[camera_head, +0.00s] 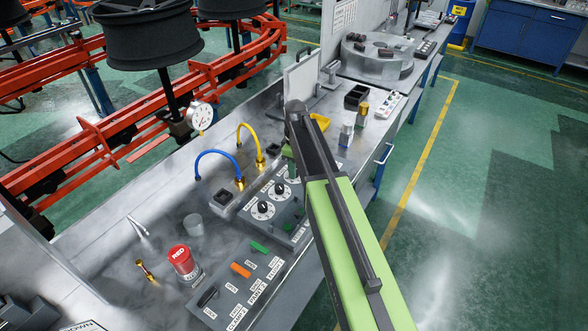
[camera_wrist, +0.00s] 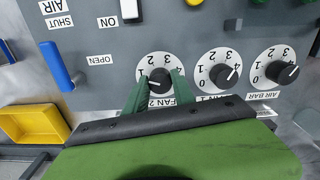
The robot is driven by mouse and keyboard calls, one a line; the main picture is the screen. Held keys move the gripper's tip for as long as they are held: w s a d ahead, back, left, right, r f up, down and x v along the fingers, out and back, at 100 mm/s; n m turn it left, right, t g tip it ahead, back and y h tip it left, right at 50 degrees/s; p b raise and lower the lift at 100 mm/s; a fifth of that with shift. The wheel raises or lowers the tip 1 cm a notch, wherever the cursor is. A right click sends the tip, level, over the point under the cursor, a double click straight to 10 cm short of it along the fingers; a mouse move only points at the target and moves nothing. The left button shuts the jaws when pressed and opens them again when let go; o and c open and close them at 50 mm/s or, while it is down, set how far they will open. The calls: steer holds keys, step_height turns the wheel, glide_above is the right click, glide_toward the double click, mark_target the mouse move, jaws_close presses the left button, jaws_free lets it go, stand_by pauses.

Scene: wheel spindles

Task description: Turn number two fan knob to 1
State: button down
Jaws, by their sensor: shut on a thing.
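The FAN 2 knob (camera_wrist: 159,83) is round and black on a white dial numbered 1 to 4 in the wrist view. Its white pointer mark faces left, close to the low end below the 1; the exact setting is hard to tell. My gripper (camera_wrist: 158,85) has its green fingers on either side of this knob and is shut on it. The lower part of the dial is partly covered by the fingers.
The FAN 1 knob (camera_wrist: 224,75) and AIR BAR knob (camera_wrist: 283,74) sit close to the right on the same panel. A blue lever (camera_wrist: 62,66) and yellow tray (camera_wrist: 34,122) are at the left.

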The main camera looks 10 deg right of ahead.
steer(key=shift+n, duration=0.4)
steer(key=c, duration=1.1)
jaws_free()
steer(key=shift+o, duration=0.2)
step_height(320, 180, up, 17)
steer(key=p, duration=1.7)
steer(key=shift+r, duration=0.15)
